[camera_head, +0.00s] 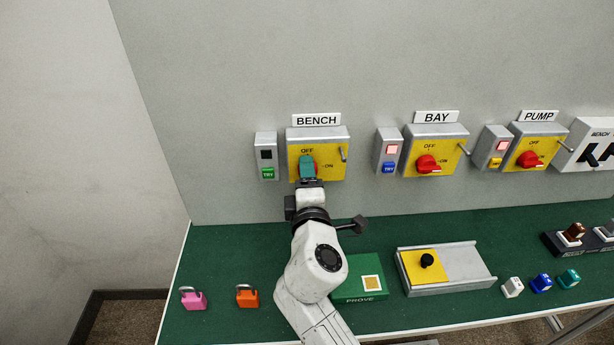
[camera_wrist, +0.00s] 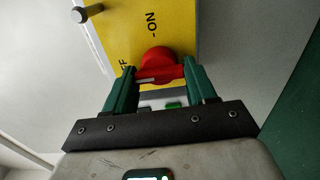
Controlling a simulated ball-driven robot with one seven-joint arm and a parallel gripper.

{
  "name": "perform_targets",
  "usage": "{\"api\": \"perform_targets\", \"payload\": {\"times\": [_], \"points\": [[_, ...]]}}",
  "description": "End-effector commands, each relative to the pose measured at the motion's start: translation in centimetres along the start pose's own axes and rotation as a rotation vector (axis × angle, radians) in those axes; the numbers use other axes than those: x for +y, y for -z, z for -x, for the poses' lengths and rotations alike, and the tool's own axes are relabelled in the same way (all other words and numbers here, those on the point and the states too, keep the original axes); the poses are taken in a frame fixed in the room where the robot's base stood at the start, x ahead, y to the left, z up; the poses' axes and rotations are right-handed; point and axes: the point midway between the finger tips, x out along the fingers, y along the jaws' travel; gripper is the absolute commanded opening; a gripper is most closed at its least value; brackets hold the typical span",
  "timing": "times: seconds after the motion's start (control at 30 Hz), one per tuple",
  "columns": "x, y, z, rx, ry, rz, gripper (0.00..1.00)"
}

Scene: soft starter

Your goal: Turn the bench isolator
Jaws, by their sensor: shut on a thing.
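The bench isolator (camera_head: 335,172) is a grey box with a yellow face under the BENCH label on the wall. Its red rotary knob (camera_wrist: 158,58) has a bar handle; in the wrist view the bar's white mark lies at the end toward the OFF lettering. My gripper (camera_head: 307,168) is at the knob and hides most of it in the head view. In the wrist view its green fingers (camera_wrist: 162,76) are shut on the knob's bar, one at each end. The small indicator box (camera_head: 265,141) left of the isolator has a dark window and a green TRY button.
BAY (camera_head: 451,151) and PUMP (camera_head: 556,147) isolators, with lit indicators, are to the right. On the green bench are a pink padlock (camera_head: 194,300), an orange padlock (camera_head: 247,297), a green PROVE box (camera_head: 350,285) and a grey tray (camera_head: 468,268). The front left bench is otherwise clear.

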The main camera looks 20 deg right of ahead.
Motion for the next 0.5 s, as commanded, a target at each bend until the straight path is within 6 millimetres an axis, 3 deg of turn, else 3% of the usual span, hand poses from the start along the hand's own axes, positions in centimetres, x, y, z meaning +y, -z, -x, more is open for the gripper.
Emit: {"api": "perform_targets", "payload": {"times": [0.3, 0.33, 0.5], "points": [[0.03, 0.24, 0.03, 0.006, -0.002, 0.005, 0.25], [0.03, 0.24, 0.03, 0.006, -0.002, 0.005, 0.58], [0.06, 0.23, 0.03, 0.005, -0.002, 0.003, 0.69]]}}
